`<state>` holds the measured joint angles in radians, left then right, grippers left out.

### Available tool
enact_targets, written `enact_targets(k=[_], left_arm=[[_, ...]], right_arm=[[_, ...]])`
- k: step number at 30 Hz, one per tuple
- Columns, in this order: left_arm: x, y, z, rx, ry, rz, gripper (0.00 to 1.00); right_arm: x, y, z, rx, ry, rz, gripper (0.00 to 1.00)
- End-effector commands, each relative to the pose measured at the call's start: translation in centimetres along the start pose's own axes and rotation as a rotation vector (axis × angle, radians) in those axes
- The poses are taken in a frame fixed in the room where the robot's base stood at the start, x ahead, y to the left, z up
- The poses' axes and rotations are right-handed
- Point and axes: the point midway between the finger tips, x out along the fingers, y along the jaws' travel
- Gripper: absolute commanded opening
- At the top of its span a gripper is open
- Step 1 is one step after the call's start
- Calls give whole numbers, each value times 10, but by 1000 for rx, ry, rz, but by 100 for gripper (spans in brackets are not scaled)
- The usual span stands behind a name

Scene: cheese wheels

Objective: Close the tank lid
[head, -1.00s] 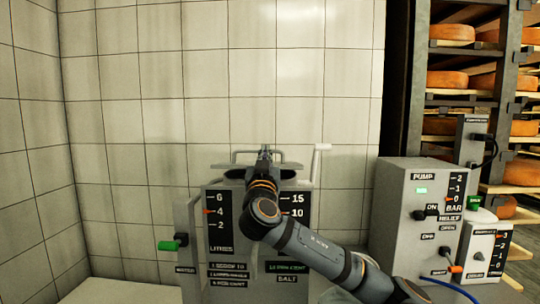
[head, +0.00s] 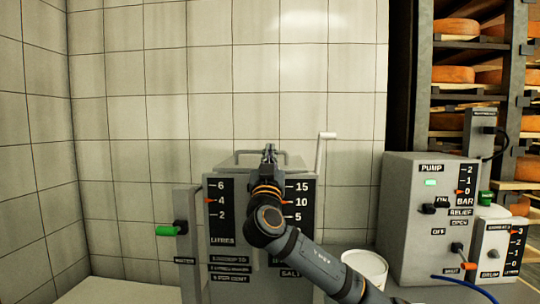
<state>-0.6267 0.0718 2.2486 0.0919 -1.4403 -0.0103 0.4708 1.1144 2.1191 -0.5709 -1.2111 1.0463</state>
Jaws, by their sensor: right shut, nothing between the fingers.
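The grey tank (head: 303,240) stands against the tiled wall, with its litres and salt scales facing me. Its lid (head: 222,171) lies flat across the top, and no dark opening shows under it. A bar handle (head: 240,154) stands up at the back of the lid. My right gripper (head: 269,150) is shut and empty, fingers pointing up, at the top of the tank in front of the handle. I cannot tell whether it touches the lid. My arm hides the middle of the tank front. My left gripper is out of view.
A white lever (head: 320,155) rises at the tank's right rear. A green-handled valve (head: 168,230) sticks out at left. A white bucket (head: 364,268) stands right of my arm. The pump box (head: 400,205) and cheese shelves (head: 520,95) fill the right.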

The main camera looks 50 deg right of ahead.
Motion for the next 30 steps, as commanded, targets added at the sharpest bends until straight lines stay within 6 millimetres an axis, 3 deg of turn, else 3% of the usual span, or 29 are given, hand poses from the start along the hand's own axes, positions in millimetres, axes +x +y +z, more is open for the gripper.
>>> enact_targets(k=[11,22,30], left_arm=[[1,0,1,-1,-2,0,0],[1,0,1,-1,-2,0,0],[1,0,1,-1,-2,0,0]], right_arm=[[-9,0,1,-5,0,-2,0],[-95,-2,2,0,-3,-6,0],[-120,-1,0,0,-2,-1,0]])
